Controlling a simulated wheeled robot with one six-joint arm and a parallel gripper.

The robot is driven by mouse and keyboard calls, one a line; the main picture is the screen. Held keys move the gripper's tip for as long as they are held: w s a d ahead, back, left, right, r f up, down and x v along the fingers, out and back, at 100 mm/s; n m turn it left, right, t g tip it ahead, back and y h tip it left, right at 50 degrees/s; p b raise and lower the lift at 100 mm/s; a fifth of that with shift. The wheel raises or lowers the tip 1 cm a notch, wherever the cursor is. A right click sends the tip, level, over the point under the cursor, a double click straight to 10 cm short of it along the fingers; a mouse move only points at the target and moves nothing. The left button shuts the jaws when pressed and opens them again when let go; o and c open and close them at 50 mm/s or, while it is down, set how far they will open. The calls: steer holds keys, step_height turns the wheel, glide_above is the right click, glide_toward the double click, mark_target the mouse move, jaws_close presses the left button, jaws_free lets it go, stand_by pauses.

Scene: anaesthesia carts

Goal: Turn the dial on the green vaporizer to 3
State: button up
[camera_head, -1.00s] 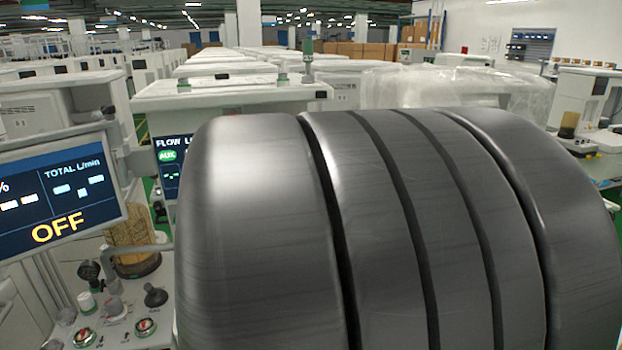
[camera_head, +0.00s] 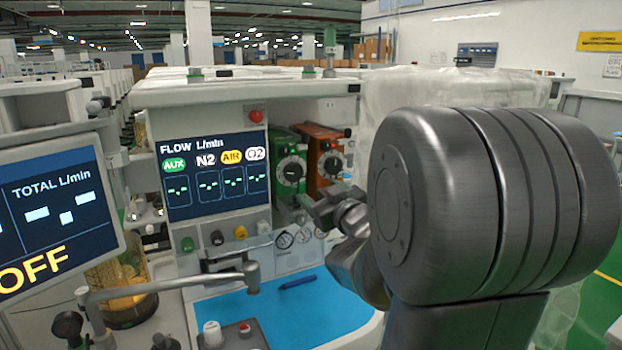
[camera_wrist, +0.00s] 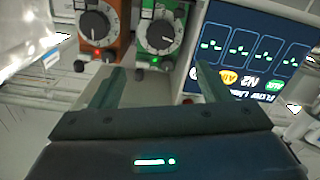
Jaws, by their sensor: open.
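The green vaporizer (camera_head: 281,146) is mounted on the cart to the right of the flow screen. Its round black-and-white dial (camera_head: 291,171) faces out. In the wrist view, which is turned over, the green vaporizer (camera_wrist: 150,11) and its dial (camera_wrist: 160,36) are at the top centre, with a green light below the dial. My gripper (camera_wrist: 156,80) is open and empty, its two fingers spread below the dial and apart from it. In the head view my gripper (camera_head: 318,212) is in front of and below the vaporizers, partly hidden by my arm.
An orange vaporizer (camera_head: 316,136) with a similar dial stands directly right of the green one. The flow screen (camera_head: 214,172) is on the left. A blue work surface (camera_head: 330,312) with a pen (camera_head: 297,282) lies below. A plastic-wrapped unit (camera_head: 430,90) stands behind my arm.

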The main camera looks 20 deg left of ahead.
mark_target(295, 174)
steer(key=p+x, duration=0.1)
steer(key=x, duration=1.1)
steer(key=shift+w+a+p, duration=0.2)
steer(key=shift+a+p, duration=0.15)
steer(key=c, duration=1)
steer(key=shift+o, duration=0.2)
steer(key=shift+f, duration=0.15)
steer(key=shift+b, duration=0.5)
steer(key=n+b, duration=0.2)
steer(key=b, duration=0.1)
steer(key=shift+f, duration=0.2)
steer(key=n+b, duration=0.2)
steer(key=b, duration=0.1)
steer(key=shift+n, duration=0.3)
steer(key=shift+r+n+b, duration=0.15)
steer(key=shift+n+b, duration=0.35)
steer(key=shift+b, duration=0.3)
